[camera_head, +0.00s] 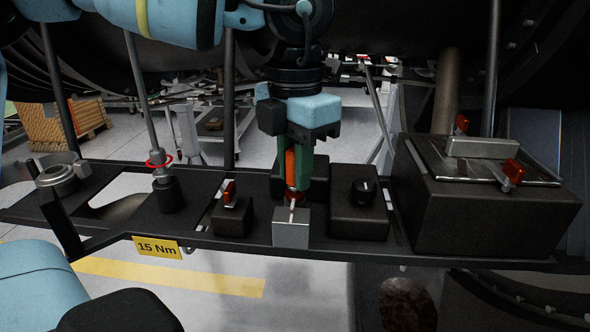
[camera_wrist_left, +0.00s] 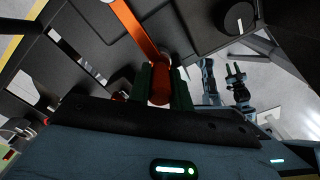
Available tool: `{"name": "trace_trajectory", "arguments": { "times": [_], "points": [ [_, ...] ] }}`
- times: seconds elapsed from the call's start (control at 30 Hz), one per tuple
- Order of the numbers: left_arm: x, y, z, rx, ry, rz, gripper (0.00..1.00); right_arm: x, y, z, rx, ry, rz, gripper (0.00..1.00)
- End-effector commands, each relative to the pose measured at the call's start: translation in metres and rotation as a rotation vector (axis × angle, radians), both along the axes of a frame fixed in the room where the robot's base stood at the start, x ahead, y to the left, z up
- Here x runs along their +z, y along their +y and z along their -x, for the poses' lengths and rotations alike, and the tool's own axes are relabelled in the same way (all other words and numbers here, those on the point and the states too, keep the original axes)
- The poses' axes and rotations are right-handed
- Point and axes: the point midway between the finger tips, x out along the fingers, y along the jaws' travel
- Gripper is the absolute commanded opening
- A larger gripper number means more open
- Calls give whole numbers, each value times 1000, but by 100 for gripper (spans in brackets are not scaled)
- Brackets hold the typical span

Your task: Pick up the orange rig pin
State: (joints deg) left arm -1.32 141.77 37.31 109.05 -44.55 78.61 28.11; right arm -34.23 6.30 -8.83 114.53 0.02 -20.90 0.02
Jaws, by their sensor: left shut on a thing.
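My left gripper (camera_head: 295,178) points down over the middle of the dark panel, its green fingers shut on the orange rig pin (camera_head: 290,163). The pin shows as an orange upright part between the fingers. A red part and a thin pale piece show below it, just behind a silver block (camera_head: 291,228). In the left wrist view the pin's orange end (camera_wrist_left: 160,88) sits between the green fingers (camera_wrist_left: 160,86), and a long orange strip (camera_wrist_left: 132,26) runs from there up and left. I cannot tell whether the pin is clear of the panel. My right gripper is not clearly seen.
A black box with a red-tipped switch (camera_head: 232,215) stands left of the gripper, and a box with a round knob (camera_head: 364,191) right. A larger box (camera_head: 480,205) with red-tipped handles is at far right. A rod with a red ring (camera_head: 159,162) rises at left, above a yellow "15 Nm" label (camera_head: 158,247).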

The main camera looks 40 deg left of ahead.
Motion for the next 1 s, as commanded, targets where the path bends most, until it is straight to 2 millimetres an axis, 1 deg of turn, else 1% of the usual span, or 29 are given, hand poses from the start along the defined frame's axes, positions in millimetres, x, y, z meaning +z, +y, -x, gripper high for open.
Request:
{"name": "trace_trajectory", "arguments": {
  "times": [0.17, 0.3, 0.4, 0.5, 0.67, 1.0],
  "points": [
    [29, -1, -1, 1, -5, 0, 0, -3, 0, 3, 0, 7, 0, 36],
    [56, 0, -1, 1, -4, -1, 0, -5, 0, 4, 0, 10, 0, 36],
    [72, -1, -1, 1, -5, 1, 0, -6, 0, 4, 0, 11, 0, 36],
    [84, -1, -1, 1, -3, 1, 0, -6, 0, 4, 0, 10, -1, 36],
    [93, 0, 0, 0, -1, 1, 0, -6, 0, 4, 0, 10, -1, 36],
    [94, 0, 0, -1, -1, 1, 0, -6, 1, 4, 0, 10, -2, 36]
  ]
}}
